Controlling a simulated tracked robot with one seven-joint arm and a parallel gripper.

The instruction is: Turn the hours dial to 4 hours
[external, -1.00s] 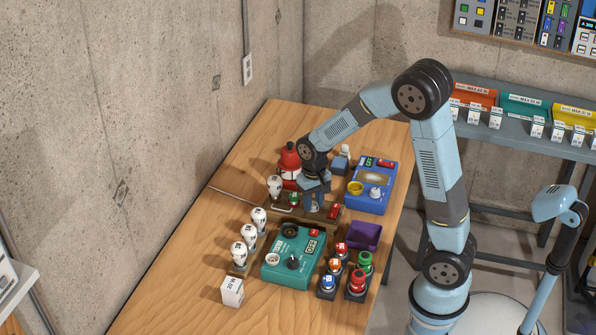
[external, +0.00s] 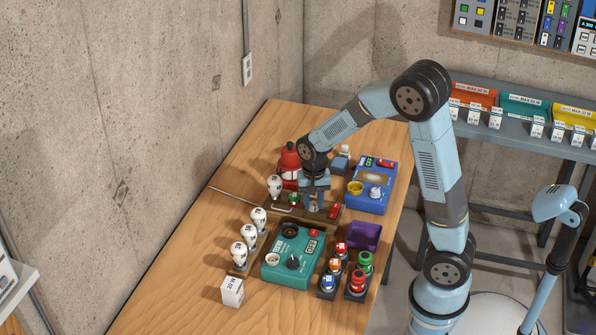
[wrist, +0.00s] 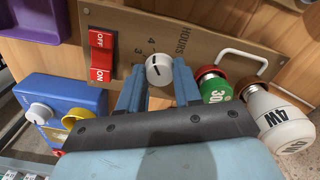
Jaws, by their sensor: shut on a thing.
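The hours dial (wrist: 160,70) is a white round knob with a dark pointer line, on a brown wooden panel (wrist: 232,52) marked HOURS, with 4 and 3 readable beside the knob. I cannot tell which number the line points to. My gripper (wrist: 159,82) has its two blue fingers on either side of the knob, shut on it. In the external view my gripper (external: 314,206) reaches down to the panel (external: 285,212) and hides the dial.
On the panel, a red OFF/ON switch (wrist: 102,54), a green bulb (wrist: 216,88) in a socket and a white bulb (wrist: 285,125) stand close to the fingers. A blue device (external: 371,192), a teal device (external: 293,258) and a purple bin (external: 364,236) stand nearby.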

